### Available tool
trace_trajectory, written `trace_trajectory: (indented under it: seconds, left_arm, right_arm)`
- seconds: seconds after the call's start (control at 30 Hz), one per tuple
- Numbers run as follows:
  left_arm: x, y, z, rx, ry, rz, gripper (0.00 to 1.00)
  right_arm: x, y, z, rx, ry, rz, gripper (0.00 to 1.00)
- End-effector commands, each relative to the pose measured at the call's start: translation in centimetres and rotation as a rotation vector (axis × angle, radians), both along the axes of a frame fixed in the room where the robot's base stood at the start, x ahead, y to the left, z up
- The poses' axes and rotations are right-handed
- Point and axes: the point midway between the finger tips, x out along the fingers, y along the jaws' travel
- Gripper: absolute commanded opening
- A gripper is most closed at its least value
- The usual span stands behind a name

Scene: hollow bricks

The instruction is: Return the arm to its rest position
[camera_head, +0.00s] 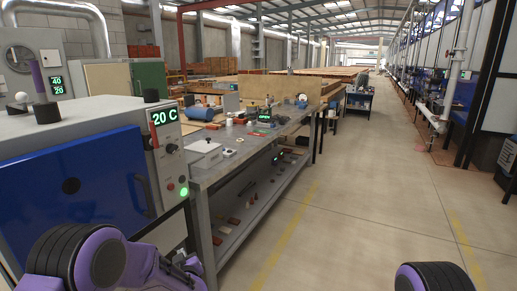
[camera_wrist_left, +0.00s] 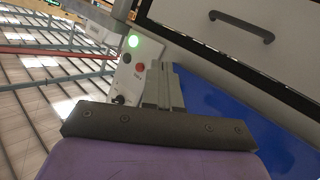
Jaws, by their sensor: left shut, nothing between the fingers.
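My left arm, purple with black joints, shows at the bottom left of the head view, folded low in front of a white oven with a blue door (camera_head: 85,180). My left gripper (camera_head: 188,270) is partly visible at the arm's end, below the oven's front corner. In the left wrist view its grey fingers (camera_wrist_left: 163,75) are together with nothing between them. They appear in front of the oven's control panel (camera_wrist_left: 128,75), with its green light and red button; contact cannot be judged. Only a black joint of my right arm shows at the bottom right; my right gripper is out of view.
A grey workbench (camera_head: 205,178) with small tools and a lower shelf stands right of the oven. A blue cylinder (camera_head: 199,113) lies farther back on a surface. The concrete floor (camera_head: 370,200) in the aisle is clear. Blue-fronted equipment lines the far right.

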Motion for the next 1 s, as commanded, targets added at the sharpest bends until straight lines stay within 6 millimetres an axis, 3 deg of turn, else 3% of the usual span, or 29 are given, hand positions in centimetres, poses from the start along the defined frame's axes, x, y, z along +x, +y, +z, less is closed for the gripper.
trace_trajectory:
  seconds: [0.03,0.1,0.23,0.3,0.4,0.53,0.6,0.7,1.0]
  left_arm:
    - [-3.2,0.4,-3.5,-0.028,0.073,-0.012,0.00]
    - [-7.9,1.0,-7.8,-0.072,0.172,-0.026,0.00]
    - [-18.1,2.1,-14.1,-0.148,0.376,-0.028,0.00]
    - [-24.0,2.7,-16.5,-0.182,0.493,-0.020,0.00]
    - [-32.4,3.5,-18.5,-0.214,0.664,-0.006,0.00]
    - [-40.7,4.3,-19.1,-0.214,0.845,0.001,0.00]
    - [-43.3,4.7,-19.2,-0.211,0.904,0.014,0.00]
    - [-45.0,5.0,-19.7,-0.209,0.942,0.025,0.00]
    - [-45.1,5.0,-19.7,-0.209,0.944,0.026,0.00]
  right_arm:
    - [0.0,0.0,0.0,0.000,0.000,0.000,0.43]
    - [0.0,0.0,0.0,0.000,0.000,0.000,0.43]
    - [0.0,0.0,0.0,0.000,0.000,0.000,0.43]
    - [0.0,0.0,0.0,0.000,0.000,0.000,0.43]
    - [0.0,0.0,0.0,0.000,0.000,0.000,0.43]
    - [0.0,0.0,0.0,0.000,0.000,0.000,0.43]
    - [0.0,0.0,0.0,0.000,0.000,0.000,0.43]
    - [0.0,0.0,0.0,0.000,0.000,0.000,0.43]
    - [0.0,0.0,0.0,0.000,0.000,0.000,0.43]
